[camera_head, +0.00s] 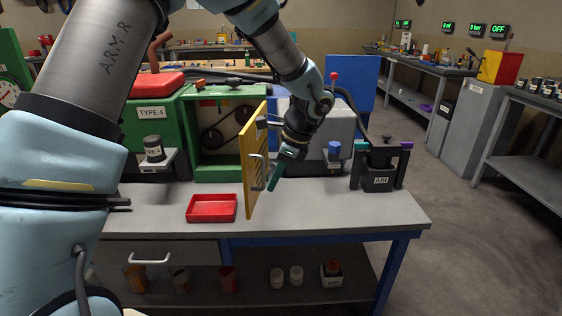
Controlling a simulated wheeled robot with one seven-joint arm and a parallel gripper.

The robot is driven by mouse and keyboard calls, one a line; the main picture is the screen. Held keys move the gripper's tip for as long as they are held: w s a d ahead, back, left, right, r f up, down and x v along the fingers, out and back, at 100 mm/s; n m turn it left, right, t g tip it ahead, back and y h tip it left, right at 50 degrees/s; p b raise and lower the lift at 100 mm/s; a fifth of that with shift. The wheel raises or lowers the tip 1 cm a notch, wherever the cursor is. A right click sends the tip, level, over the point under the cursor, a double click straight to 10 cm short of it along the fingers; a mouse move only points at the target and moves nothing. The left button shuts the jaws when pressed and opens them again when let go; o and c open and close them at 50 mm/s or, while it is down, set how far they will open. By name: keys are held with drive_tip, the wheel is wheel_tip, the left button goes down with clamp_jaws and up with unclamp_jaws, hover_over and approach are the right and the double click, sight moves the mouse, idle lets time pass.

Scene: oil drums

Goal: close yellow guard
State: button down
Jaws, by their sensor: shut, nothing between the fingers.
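The yellow guard (251,165) is a hinged panel with a pale handle (258,172) on its right-hand face. It stands swung open, at an angle towards me, beside the green machine housing (218,172). The housing's opening shows a dark belt and pulleys (222,132) inside. My gripper (274,184) is shut, with its green fingertips pointing down just right of the guard's handle. Nothing shows between the fingers. I cannot tell whether the fingertips touch the guard or the handle.
A red tray (212,208) lies on the grey bench (330,208) in front of the housing. A grey-and-blue machine is behind my gripper. The bench front between tray and holder is clear.

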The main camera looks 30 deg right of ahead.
drive_tip(key=shift+w+a+f+p, duration=0.15)
drive_tip(key=shift+w+a+p, duration=0.1)
drive_tip(key=shift+w+a, duration=0.25)
drive_tip(key=shift+w+a+f+p, duration=0.25)
drive_tip(key=shift+w+a, duration=0.1)
drive_tip(key=shift+a, duration=0.4)
drive_tip(key=shift+w+a+f+p, duration=0.1)
drive_tip(key=shift+w+a+p, duration=0.15)
drive_tip(key=shift+w+a, duration=0.25)
drive_tip(key=shift+a, duration=0.1)
